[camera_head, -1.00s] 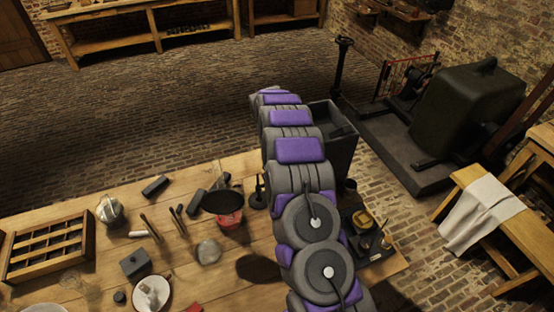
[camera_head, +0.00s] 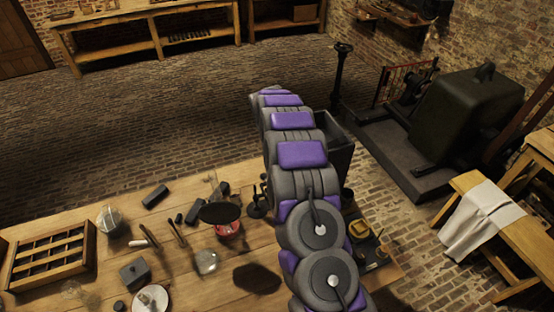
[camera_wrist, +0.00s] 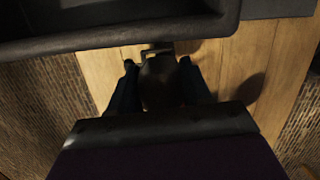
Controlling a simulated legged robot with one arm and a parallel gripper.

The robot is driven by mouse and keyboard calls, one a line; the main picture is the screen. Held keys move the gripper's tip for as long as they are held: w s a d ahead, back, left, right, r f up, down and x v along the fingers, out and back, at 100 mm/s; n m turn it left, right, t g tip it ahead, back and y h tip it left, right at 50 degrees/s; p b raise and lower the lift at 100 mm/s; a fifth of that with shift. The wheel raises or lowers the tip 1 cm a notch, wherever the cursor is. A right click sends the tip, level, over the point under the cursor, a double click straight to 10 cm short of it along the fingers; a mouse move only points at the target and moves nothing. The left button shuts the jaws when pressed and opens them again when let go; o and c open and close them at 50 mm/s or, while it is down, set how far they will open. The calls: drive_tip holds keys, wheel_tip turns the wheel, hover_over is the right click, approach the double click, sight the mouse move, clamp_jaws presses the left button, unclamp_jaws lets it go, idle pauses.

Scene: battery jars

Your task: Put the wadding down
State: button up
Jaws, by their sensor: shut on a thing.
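In the wrist view my gripper (camera_wrist: 160,88) has its two dark fingers on either side of a dark brownish lump (camera_wrist: 160,78), shut on it. The lump is probably the wadding, but it is too dark to make out its texture. Wooden table boards show beyond and beside the fingers. I cannot tell the lump's height above them. In the head view my own arm hides the gripper and what it holds.
A dark grey bin (camera_head: 340,154) stands behind my arm; a dark rim (camera_wrist: 120,36) crosses the top of the wrist view. The table holds a compartment tray (camera_head: 50,257), a white dish (camera_head: 160,298), a dark disc (camera_head: 219,213) over a red bowl (camera_head: 229,230), and several small items.

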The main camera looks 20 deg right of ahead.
drive_tip(key=shift+d, duration=0.1)
drive_tip(key=shift+a, duration=0.85)
